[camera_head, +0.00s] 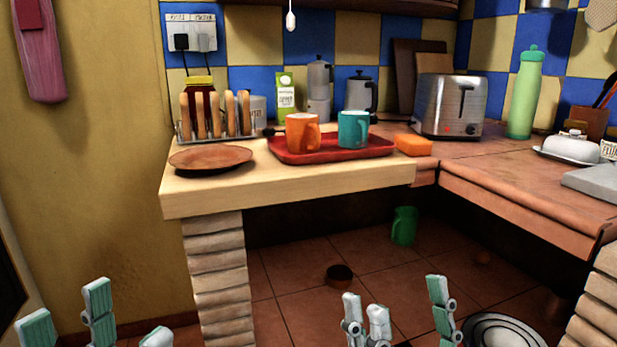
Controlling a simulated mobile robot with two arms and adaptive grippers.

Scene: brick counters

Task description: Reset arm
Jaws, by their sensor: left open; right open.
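My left gripper (97,322) is at the bottom left, its green-padded fingers spread and empty. It is in front of the yellow wall, left of the brick pillar. My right gripper (402,318) is at the bottom, right of centre. Its fingers are spread apart with nothing seen between them, in front of the tiled floor under the counter. Both grippers show low in the picture, below the wooden counter (290,192), and neither appears to touch anything. Only the fingertips show; the palms and arms are cut off by the bottom edge.
The counter holds a brown plate (210,158), a red tray (330,152) with an orange mug (302,133) and a teal mug (352,130), and a toaster (447,105). A brick pillar (217,275) supports it. A green mug (404,226) stands on the floor beneath.

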